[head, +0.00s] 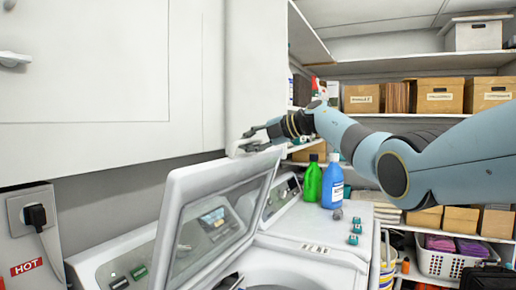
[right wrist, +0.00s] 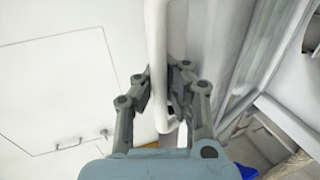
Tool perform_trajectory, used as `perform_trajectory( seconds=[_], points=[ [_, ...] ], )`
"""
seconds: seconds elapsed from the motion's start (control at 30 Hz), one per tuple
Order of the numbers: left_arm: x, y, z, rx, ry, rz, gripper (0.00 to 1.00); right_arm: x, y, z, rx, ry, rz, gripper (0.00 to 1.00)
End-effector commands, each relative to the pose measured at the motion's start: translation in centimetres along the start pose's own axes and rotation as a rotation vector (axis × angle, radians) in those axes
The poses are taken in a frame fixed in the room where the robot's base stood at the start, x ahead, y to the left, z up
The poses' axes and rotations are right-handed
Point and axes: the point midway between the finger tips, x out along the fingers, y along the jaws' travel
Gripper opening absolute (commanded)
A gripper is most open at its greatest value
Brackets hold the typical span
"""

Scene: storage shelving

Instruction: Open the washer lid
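The white washer lid (head: 180,220) stands raised and tilted in the head view, with a window-like panel in its face. Part of the washer's round opening (head: 285,278) shows at the bottom. My right gripper (head: 258,141) is at the lid's upper edge, its arm reaching in from the right. In the right wrist view, the fingers (right wrist: 160,88) lie on both sides of the white lid edge (right wrist: 157,45) and appear shut on it. The contact is partly hidden by the fingers. My left gripper is not in view.
A green bottle (head: 313,180) and a blue bottle (head: 333,182) stand on the neighbouring machine (head: 310,222). White cabinets (head: 95,80) hang above the lid at left. Shelves with cardboard boxes (head: 440,97) fill the back right. A white basket (head: 436,262) sits low at right.

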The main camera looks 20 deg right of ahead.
Motion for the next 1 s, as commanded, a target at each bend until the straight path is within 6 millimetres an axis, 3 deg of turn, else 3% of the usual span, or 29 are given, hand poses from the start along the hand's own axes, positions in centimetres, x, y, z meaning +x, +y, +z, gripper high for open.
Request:
perform_trajectory(
  seconds=[0.1,0.57,0.73,1.0],
  points=[
    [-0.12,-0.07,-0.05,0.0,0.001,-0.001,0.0,0.22,0.98,0.25,-0.006,-0.007,0.009,0.0],
    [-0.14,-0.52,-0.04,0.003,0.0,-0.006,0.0,0.39,1.15,0.31,-0.006,-0.008,0.01,0.0],
    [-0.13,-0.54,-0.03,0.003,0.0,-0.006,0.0,0.4,1.07,0.29,-0.005,-0.007,0.009,0.22],
    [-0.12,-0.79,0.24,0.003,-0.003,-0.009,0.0,0.5,0.77,0.19,-0.003,-0.004,0.005,0.24]
  ],
)
